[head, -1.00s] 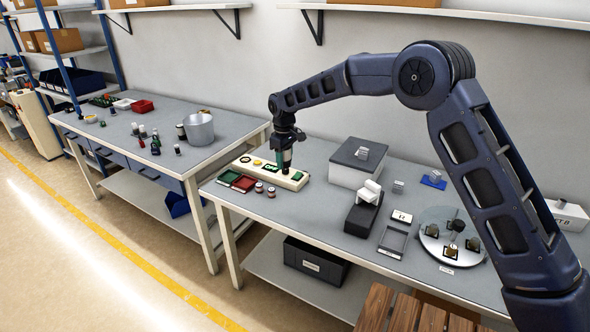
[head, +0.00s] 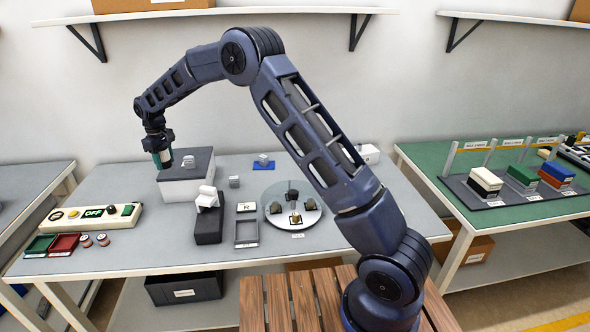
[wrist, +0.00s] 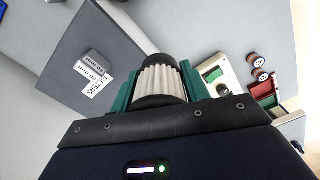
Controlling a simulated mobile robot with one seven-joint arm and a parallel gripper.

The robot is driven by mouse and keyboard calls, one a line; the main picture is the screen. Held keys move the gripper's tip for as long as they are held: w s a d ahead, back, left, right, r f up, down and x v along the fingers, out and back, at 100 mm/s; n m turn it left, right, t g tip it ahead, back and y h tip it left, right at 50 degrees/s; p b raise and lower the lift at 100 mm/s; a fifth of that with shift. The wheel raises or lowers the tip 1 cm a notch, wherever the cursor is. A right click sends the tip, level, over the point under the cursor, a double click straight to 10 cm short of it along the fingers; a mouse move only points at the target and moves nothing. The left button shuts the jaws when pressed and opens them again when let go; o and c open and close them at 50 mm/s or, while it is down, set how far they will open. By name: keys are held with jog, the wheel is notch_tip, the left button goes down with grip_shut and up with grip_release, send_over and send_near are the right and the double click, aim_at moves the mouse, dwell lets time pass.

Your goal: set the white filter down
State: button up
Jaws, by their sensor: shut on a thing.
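My gripper (head: 163,158) is shut on the white filter (wrist: 160,82), a ribbed white cylinder with black ends. Green fingers grip it on both sides in the wrist view. In the head view the filter is mostly hidden by the fingers, near the left edge of a white box with a dark grey lid (head: 200,155). In the wrist view the lid (wrist: 85,50) lies left of the filter. I cannot tell the filter's height above the box.
The button panel (head: 110,216), a green tray (head: 40,244), a red tray (head: 65,242) and two small spools stand at left. A black stand with white blocks (head: 207,200), an empty grey tray (head: 247,241) and a round plate (head: 310,219) stand right of the box.

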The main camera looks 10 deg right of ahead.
jog(key=w+d+m, duration=0.3)
jog(key=w+d, duration=0.7)
jog(key=d, duration=0.2)
jog(key=m, duration=1)
send_over(296, 167)
jog(key=f, duration=2)
jog(key=shift+s, duration=0.25)
jog(key=shift+f, duration=0.1)
jog(key=o, duration=1)
